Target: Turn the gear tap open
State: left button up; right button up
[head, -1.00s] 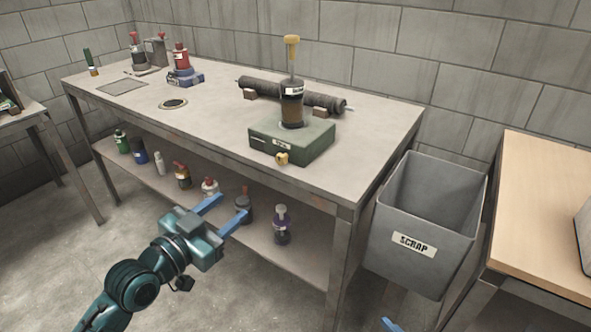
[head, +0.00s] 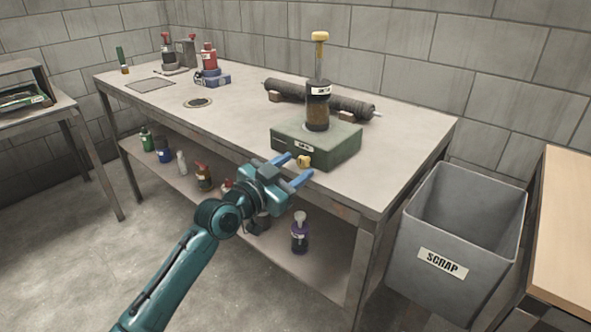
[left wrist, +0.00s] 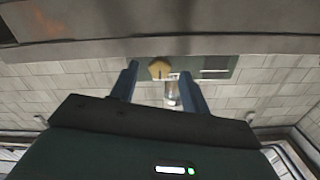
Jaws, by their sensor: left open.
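The yellow tap (head: 304,161) sticks out low on the front of a green box (head: 335,152), which stands near the front edge of the workbench. A dark cylinder (head: 317,112) with a yellow-topped rod stands upright on the box. My left gripper (head: 298,166) is open, its blue fingers pointing at the tap. In the left wrist view the tap (left wrist: 160,68) shows between the two fingers, nearer the left one. I cannot tell whether the fingertips reach it or stop short; no grip on it shows. My right gripper is not in view.
The workbench (head: 400,150) has a dark roller (head: 345,103) lying behind the box and a red bottle (head: 209,57) at the back left. Several bottles stand on the lower shelf. A grey scrap bin (head: 440,262) stands right of the bench.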

pick_arm(q)
jog(key=shift+w+d, duration=0.4)
jog(key=shift+w, duration=0.05)
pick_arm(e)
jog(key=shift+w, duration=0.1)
pick_arm(q)
jog(key=c, duration=1)
